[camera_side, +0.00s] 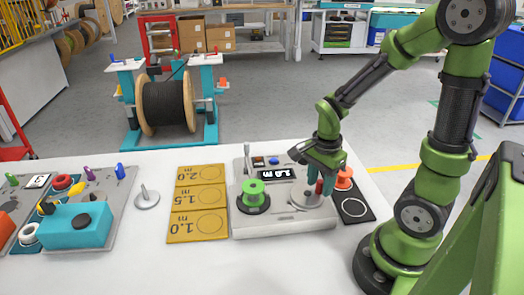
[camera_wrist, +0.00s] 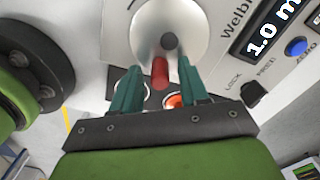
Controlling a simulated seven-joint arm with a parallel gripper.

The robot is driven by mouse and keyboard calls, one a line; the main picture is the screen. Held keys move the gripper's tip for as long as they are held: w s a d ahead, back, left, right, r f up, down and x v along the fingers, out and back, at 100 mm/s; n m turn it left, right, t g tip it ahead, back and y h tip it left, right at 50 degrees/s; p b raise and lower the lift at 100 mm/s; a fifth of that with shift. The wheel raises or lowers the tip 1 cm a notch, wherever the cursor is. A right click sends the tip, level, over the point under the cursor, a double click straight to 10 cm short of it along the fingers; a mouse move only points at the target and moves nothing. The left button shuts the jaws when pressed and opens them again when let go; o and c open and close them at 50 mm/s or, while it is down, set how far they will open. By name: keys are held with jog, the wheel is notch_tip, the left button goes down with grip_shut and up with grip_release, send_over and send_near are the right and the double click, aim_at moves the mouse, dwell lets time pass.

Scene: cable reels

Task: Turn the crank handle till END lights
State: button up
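The measuring machine (camera_side: 284,222) is a pale grey box on the white table. Its crank disc (camera_side: 306,196) is a pale metal round, seen close in the wrist view (camera_wrist: 158,25). The red crank handle (camera_wrist: 160,72) stands on the disc's near edge in that view. My gripper (camera_wrist: 159,66) has its two teal fingers on either side of the handle, with a visible gap on each side. In the side view my gripper (camera_side: 322,186) comes down over the disc. The display (camera_wrist: 265,35) reads 1.0 m. I cannot make out a lit END light.
A green reel (camera_side: 253,189) sits on the machine's left. An orange reel (camera_side: 344,172) stands on a black mat (camera_side: 354,209) at right. Yellow cards (camera_side: 199,202) marked 1.0, 1.5 and 2.0 lie left. A blue ZERO button (camera_wrist: 296,46) and a LOCK/FREE switch (camera_wrist: 252,94) are near the display.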

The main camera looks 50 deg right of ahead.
jog(key=shift+r, duration=3.5)
jog(key=shift+c, duration=0.3)
jog(key=shift+r, duration=0.95)
jog(key=shift+f, duration=4.45)
